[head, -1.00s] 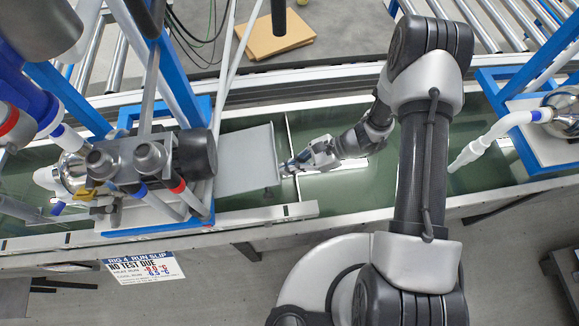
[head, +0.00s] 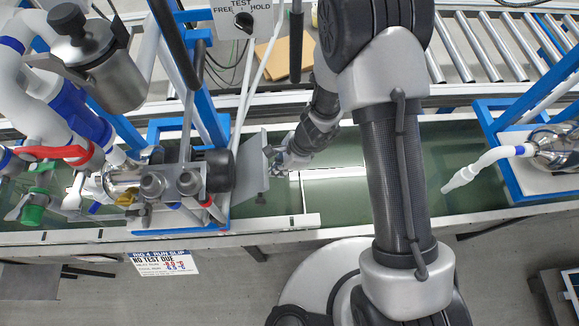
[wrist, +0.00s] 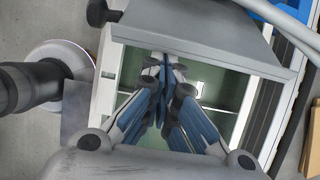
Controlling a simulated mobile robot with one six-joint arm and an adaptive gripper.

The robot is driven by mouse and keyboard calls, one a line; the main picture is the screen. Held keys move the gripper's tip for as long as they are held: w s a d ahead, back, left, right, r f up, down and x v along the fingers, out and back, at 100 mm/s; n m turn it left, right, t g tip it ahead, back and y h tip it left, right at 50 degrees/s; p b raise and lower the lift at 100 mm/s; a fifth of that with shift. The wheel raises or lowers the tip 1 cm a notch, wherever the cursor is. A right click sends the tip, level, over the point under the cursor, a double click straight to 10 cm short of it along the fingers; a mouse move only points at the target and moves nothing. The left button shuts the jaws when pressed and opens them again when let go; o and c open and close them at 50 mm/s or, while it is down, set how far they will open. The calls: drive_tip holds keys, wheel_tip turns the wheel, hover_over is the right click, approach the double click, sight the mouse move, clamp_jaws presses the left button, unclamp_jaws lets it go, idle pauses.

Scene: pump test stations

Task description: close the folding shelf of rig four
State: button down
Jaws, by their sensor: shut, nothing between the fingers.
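The folding shelf (head: 252,172) of rig four is a plain grey panel on the right side of the rig's blue frame, over the green trough. It looks tilted up, its outer edge raised, and appears as a narrow strip in the head view. In the wrist view its grey face and lip (wrist: 205,32) fill the top. My gripper (head: 274,158) is at the shelf's outer right edge. In the wrist view its blue-grey fingers (wrist: 165,62) are shut and empty, with the tips at the lip. I cannot tell whether they touch it.
Rig four's pipes and valves (head: 150,183) crowd the left. A run slip (head: 163,262) reading "no test due" hangs in front. A sign with a TEST FREE/HOLD knob (head: 243,20) is above. Another rig's white nozzle (head: 480,165) is at the right. Open trough (head: 335,205) lies between.

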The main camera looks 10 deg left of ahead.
drive_tip(key=shift+h, duration=0.4)
drive_tip(key=a+r+p, duration=0.1)
drive_tip(key=s+a+r+p, duration=0.1)
drive_tip(key=a+r+p, duration=0.2)
drive_tip(key=a+r, duration=0.1)
drive_tip(key=shift+s+a+r+p, duration=0.1)
drive_tip(key=shift+s+a+p, duration=0.15)
drive_tip(key=shift+p, duration=0.05)
drive_tip(key=a+p, duration=0.1)
drive_tip(key=a, duration=0.1)
drive_tip(key=s+a+r+p, duration=0.1)
drive_tip(key=a, duration=0.2)
drive_tip(key=s+a+r+p, duration=0.1)
drive_tip(key=a, duration=0.1)
drive_tip(key=shift+a+r+p, duration=0.2)
drive_tip(key=shift+a+p, duration=0.05)
drive_tip(key=shift+p, duration=0.1)
drive_tip(key=shift+s+a+p, duration=0.2)
drive_tip(key=shift+a+p, duration=0.2)
drive_tip(key=shift+a, duration=0.55)
